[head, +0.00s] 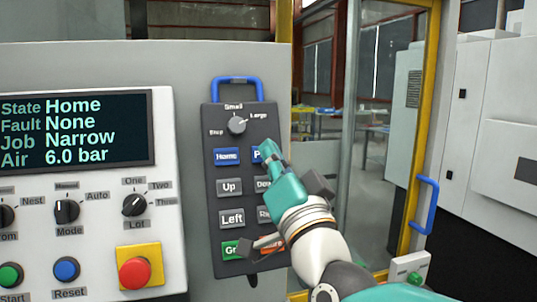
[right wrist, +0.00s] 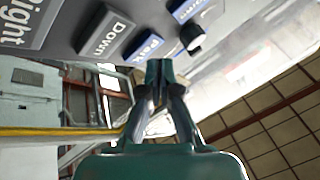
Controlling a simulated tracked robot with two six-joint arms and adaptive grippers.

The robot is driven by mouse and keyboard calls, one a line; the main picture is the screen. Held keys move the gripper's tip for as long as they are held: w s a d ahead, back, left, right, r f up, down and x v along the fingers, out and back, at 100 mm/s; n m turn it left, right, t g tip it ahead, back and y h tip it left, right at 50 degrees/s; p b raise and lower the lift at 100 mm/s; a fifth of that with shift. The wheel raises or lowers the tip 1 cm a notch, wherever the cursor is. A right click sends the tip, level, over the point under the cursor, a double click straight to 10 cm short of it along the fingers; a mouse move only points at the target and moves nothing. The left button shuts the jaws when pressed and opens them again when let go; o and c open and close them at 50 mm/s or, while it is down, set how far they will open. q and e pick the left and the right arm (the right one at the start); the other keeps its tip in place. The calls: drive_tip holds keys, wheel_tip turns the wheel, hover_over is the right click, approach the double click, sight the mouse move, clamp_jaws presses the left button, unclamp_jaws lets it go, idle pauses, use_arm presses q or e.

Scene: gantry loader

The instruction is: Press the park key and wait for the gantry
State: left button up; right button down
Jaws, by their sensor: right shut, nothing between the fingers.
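The grey hand pendant (head: 213,185) hangs by its blue handle on the panel in the head view. Its blue park key (head: 257,155) is mostly hidden behind my right gripper (head: 268,150); only the letter P shows. The blue Home key (head: 227,156) is beside it on the left. The right wrist view shows the park key (right wrist: 149,46) just beyond the closed fingertips of my right gripper (right wrist: 160,68). I cannot tell whether they touch it. The display (head: 75,130) reads State Home, Fault None, Job Narrow, Air 6.0 bar. My left gripper is not in view.
The pendant's Up key (head: 229,187) and Left key (head: 231,218) are clear, while the right-hand keys are partly covered by my arm. A red stop button (head: 135,272) is at lower left. A yellow-framed door with a blue handle (head: 425,205) stands right.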

idle(0.8)
drive_tip(key=shift+w+a+f+b, duration=0.1)
drive_tip(key=shift+w+f+b, duration=0.1)
drive_tip(key=shift+b, duration=0.1)
